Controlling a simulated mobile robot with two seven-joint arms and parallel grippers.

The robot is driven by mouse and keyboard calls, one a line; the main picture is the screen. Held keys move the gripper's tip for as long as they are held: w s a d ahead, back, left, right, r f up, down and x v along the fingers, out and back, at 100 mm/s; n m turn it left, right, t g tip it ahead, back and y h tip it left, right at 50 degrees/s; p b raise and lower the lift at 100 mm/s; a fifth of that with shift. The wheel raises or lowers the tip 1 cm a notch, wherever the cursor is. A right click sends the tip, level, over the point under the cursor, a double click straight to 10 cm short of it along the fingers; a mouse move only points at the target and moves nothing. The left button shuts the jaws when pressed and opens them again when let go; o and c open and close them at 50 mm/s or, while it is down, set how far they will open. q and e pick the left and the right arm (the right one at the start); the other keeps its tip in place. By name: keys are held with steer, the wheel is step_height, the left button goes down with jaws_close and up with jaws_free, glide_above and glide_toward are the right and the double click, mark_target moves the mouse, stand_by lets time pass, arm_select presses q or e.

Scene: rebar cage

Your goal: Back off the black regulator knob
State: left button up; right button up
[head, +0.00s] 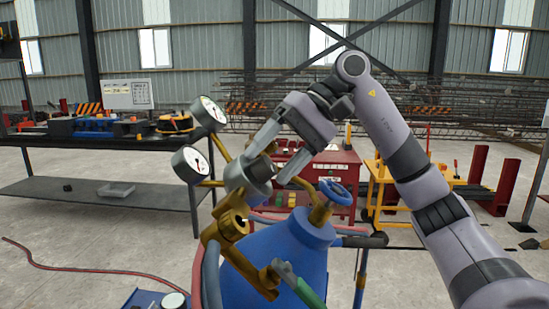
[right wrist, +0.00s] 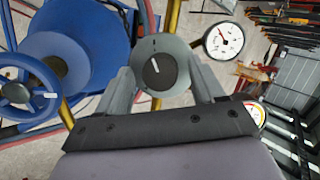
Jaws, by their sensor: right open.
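The black regulator knob (right wrist: 160,71) sits at the centre of a round grey regulator face in the right wrist view, its white pointer line visible. In the head view the grey regulator body (head: 248,177) is mounted on brass fittings above a blue cylinder (head: 290,262), and the knob is mostly hidden by my gripper. My right gripper (head: 267,168) is open, one finger on each side of the knob. In the right wrist view its fingertips (right wrist: 160,78) lie beside the grey face; contact cannot be told. My left gripper is not in view.
Two dial gauges (head: 208,114) (head: 190,164) stand left of the regulator. A blue valve handwheel (head: 335,190) is close to its right. A bench (head: 95,183) is at left, a red tool cabinet (head: 335,178) behind.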

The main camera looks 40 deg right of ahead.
steer(key=p+v, duration=0.1)
steer(key=v, duration=0.6)
stand_by(0.6)
